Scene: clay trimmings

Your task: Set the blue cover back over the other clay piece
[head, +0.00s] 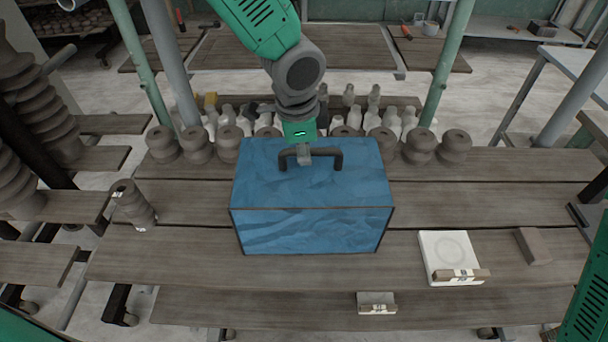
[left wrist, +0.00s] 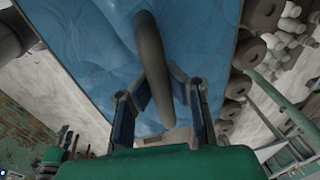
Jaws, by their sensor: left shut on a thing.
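The blue cover (head: 312,228) is a box with dark edges and a dark handle (head: 335,160) on top, at the middle of the slatted table. My left gripper (head: 304,156) comes down from above and is shut on the handle. In the left wrist view the fingers (left wrist: 160,85) stand on both sides of the handle (left wrist: 149,40), over the blue top (left wrist: 90,50). I cannot tell whether the cover touches the slats. Anything under or inside it is hidden. A ribbed grey clay piece (head: 132,203) stands tilted at the left, with white marks. My right gripper is not in view.
Several grey knobbed pieces (head: 454,147) and pale bottle shapes line the table's back. A white slab (head: 445,246) with a small block (head: 461,276), and a brown block (head: 533,246), lie at the right. Another block (head: 376,303) lies in front.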

